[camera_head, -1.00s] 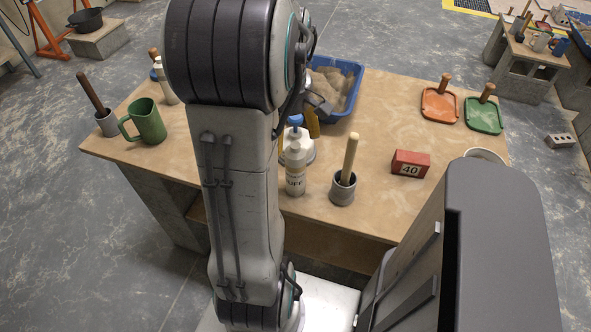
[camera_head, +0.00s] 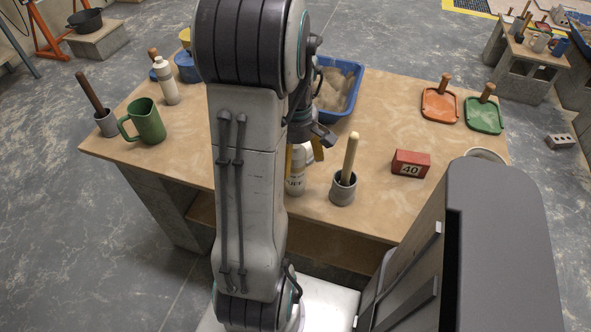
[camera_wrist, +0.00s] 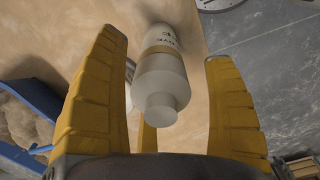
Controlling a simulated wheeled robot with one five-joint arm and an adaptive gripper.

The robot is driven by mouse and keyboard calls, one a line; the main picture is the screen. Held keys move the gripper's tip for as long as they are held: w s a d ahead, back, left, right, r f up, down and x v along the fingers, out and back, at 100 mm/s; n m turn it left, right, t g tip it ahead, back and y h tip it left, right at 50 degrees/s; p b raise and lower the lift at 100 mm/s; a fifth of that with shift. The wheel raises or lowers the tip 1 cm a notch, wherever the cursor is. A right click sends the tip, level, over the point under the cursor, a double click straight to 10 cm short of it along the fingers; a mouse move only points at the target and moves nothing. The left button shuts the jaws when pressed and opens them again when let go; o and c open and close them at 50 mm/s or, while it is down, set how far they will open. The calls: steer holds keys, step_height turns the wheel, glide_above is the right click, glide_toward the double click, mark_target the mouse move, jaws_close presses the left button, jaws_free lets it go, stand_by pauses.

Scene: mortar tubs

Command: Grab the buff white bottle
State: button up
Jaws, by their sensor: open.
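The buff white bottle (camera_head: 296,183) stands upright near the front edge of the table. Its lettering is partly visible, and its top is hidden by my gripper in the head view. In the wrist view the bottle (camera_wrist: 165,72) lies between the fingers, with its pale cap towards the camera. My gripper (camera_wrist: 166,50) is open, with yellow fingers on both sides of the bottle and gaps showing. In the head view my gripper (camera_head: 304,155) is over the bottle's top.
A grey pot with a wooden-handled tool (camera_head: 343,188) stands close right of the bottle. A red block marked 40 (camera_head: 410,164) is further right. A blue tub of sand (camera_head: 354,72) is behind. A green mug (camera_head: 149,121) and another white bottle (camera_head: 168,88) stand left.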

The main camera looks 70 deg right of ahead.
steer(key=c, duration=1.4)
